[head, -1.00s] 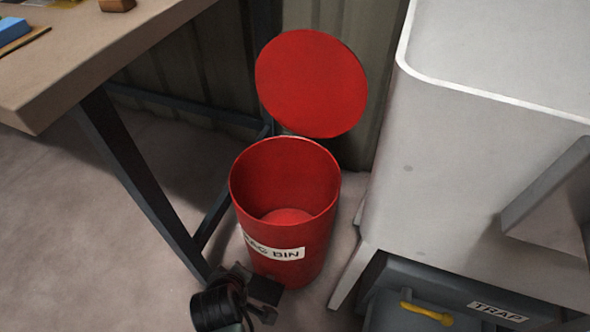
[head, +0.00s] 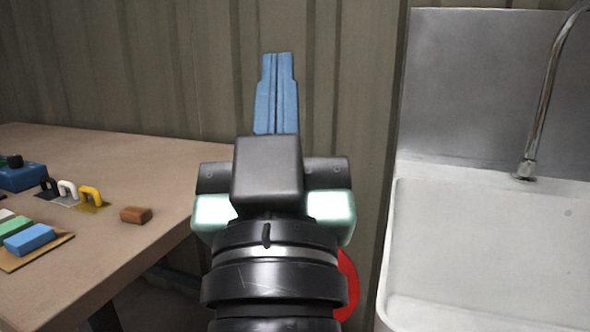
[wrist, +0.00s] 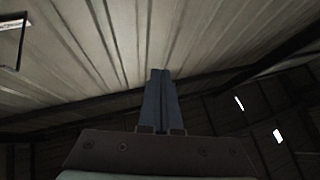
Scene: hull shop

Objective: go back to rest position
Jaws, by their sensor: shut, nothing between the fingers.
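My gripper (head: 277,58) is raised in the middle of the head view, its blue fingers pointing up in front of the ribbed wall. The fingers are pressed together with nothing between them. In the wrist view my gripper (wrist: 161,74) also shows shut and empty, aimed toward the upper wall and the dark roof.
A workbench (head: 165,165) at left carries a brown block (head: 136,215), coloured blocks on a board, padlock-like pieces and a blue box (head: 20,177). A sink (head: 480,250) with a tap (head: 540,100) stands at right. The red bin's lid (head: 347,285) shows partly behind my arm.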

